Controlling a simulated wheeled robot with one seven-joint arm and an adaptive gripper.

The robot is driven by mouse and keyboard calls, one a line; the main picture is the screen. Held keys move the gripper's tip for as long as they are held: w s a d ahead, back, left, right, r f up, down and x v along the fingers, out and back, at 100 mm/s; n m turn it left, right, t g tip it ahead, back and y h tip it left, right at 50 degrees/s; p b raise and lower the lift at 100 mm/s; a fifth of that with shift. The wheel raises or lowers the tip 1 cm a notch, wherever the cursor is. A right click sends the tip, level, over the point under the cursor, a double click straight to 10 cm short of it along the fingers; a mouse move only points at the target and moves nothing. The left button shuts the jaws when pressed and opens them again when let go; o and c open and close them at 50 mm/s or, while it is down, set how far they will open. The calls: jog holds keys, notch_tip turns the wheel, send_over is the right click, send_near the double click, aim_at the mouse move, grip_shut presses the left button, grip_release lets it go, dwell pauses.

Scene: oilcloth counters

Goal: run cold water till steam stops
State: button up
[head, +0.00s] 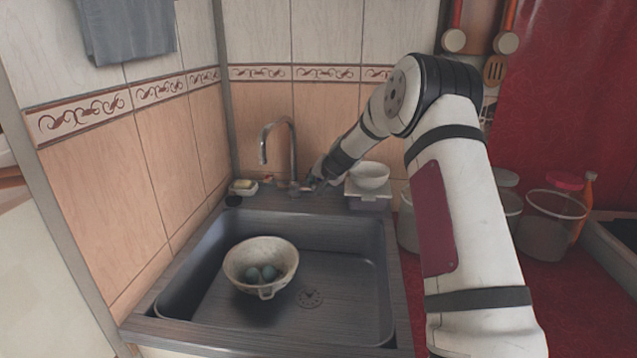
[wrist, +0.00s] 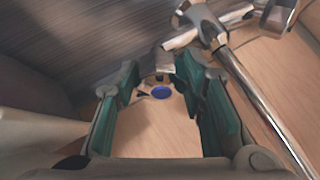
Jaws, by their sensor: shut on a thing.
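The chrome tap (head: 291,150) rises behind the sink with its spout curving left; I see no stream under it. My gripper (head: 308,185) is at the right side of the tap base. In the wrist view, the green fingers of my gripper (wrist: 160,75) are shut on the tap's cold handle, and a blue disc (wrist: 161,92) shows between them. The tap body (wrist: 210,32) lies just beyond the fingertips. I see no clear steam.
A soap dish (head: 243,187) stands left of the tap. A white bowl on a box (head: 370,178) stands close to the right of my gripper. Jars (head: 545,225) and an orange bottle (head: 586,195) stand on the red counter. The tiled wall is close behind the tap.

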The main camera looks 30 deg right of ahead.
jog(key=o, duration=1.2)
jog(key=v, duration=1.2)
jog(key=shift+a, duration=0.1)
